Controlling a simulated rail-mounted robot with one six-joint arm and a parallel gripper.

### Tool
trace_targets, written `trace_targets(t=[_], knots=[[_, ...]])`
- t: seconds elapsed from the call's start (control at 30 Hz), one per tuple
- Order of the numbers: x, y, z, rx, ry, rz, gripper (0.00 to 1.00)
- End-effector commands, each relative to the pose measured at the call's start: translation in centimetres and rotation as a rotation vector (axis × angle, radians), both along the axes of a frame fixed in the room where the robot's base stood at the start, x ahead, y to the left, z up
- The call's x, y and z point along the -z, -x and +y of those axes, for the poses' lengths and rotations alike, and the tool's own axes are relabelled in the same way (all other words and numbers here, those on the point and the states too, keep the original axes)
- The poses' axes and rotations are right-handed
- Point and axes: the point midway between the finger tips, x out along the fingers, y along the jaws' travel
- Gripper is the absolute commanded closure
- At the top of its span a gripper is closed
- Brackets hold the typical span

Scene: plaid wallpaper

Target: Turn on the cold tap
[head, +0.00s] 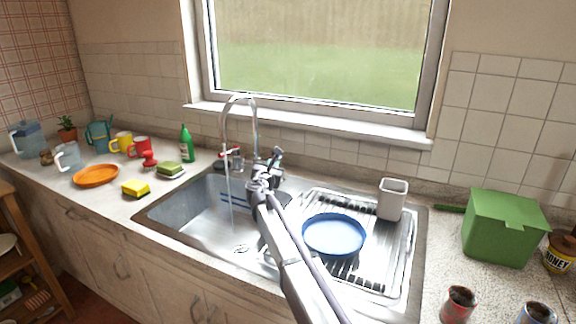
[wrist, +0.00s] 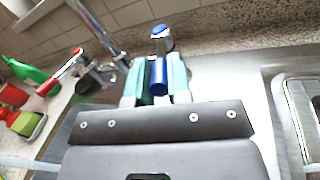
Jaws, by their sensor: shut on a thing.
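The tap stands behind the sink, with a tall curved chrome spout (head: 238,98). A thin stream of water (head: 229,185) appears to fall from it into the basin. The cold tap's blue lever (wrist: 158,76) is between the teal fingers of my gripper (wrist: 156,66), which is shut on it. A blue-capped chrome knob (wrist: 161,35) shows just beyond the fingertips. In the head view my gripper (head: 271,162) is right of the spout and hides most of the cold tap. The red hot lever (wrist: 65,73) is to the left, apart from my gripper.
A sink basin (head: 190,215) lies left of my arm. A drainer (head: 385,262) holds a blue plate (head: 334,234) and a pale cup (head: 392,199). A green bottle (head: 187,144), sponges and mugs stand left; a green box (head: 503,228) stands right. The window sill (head: 320,125) is behind.

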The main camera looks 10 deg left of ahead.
Motion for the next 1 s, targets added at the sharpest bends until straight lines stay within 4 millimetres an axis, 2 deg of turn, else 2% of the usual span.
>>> trace_targets(t=[0.13, 0.17, 0.4, 0.63, 0.77, 0.87, 1.0], knots=[[0.0, -0.1, -0.2, 0.005, 0.0, 0.0, 1.0], [0.0, -0.1, -0.2, 0.005, 0.0, 0.0, 0.8], [0.0, -0.1, -0.2, 0.006, 0.0, 0.0, 0.57], [0.0, -0.1, -0.2, 0.006, 0.0, 0.0, 0.57], [0.0, 0.8, -0.2, 0.005, 0.0, 0.0, 0.57], [0.0, 2.6, -0.3, 0.004, 0.0, 0.0, 0.57], [0.0, 6.1, -0.3, 0.004, 0.0, 0.0, 0.57]])
